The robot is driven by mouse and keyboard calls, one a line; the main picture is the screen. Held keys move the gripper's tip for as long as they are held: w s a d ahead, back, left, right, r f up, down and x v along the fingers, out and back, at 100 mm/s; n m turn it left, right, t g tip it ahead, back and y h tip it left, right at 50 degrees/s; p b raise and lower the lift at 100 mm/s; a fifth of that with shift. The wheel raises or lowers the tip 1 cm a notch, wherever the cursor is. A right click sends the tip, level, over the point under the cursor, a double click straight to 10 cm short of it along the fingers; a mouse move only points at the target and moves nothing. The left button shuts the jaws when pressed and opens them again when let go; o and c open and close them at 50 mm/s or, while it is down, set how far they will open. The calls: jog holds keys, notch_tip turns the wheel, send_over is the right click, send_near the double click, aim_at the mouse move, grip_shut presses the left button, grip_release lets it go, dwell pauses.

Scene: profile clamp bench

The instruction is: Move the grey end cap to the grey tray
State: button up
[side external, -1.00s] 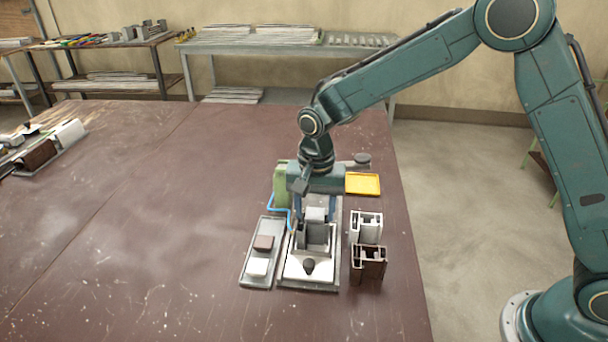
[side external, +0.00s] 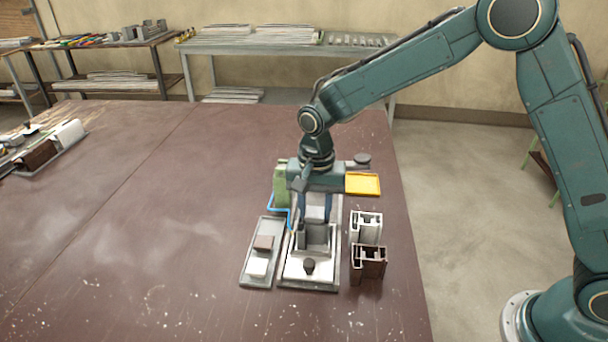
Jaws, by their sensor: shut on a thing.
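My gripper (side external: 316,212) points down over the back of the clamp fixture (side external: 296,270) and is shut on the grey end cap (side external: 317,214). The cap shows only in part between the fingers; I cannot tell whether it still touches what is below it. The grey tray (side external: 268,224) lies on the bench just left of the fixture. It holds a brown end cap (side external: 264,243) and a white end cap (side external: 257,267); its far part is bare.
A white profile (side external: 366,226) and a brown profile (side external: 369,263) stand right of the fixture. A yellow tray (side external: 363,184) lies behind them. A green block (side external: 281,186) and a blue bent piece (side external: 279,208) are close left of my gripper. The bench's left middle is clear.

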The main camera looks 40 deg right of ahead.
jog(key=shift+r, duration=2.35)
jog(key=shift+w, duration=0.1)
jog(key=shift+w+a+r, duration=0.2)
jog(key=shift+w+r, duration=0.1)
jog(key=shift+w, duration=0.1)
notch_tip(320, 180, up, 7)
send_over(271, 228)
jog(key=shift+r, duration=0.5)
notch_tip(271, 228, down, 20)
jog(key=shift+f, duration=0.1)
jog(key=shift+f, duration=0.1)
dwell(0.4)
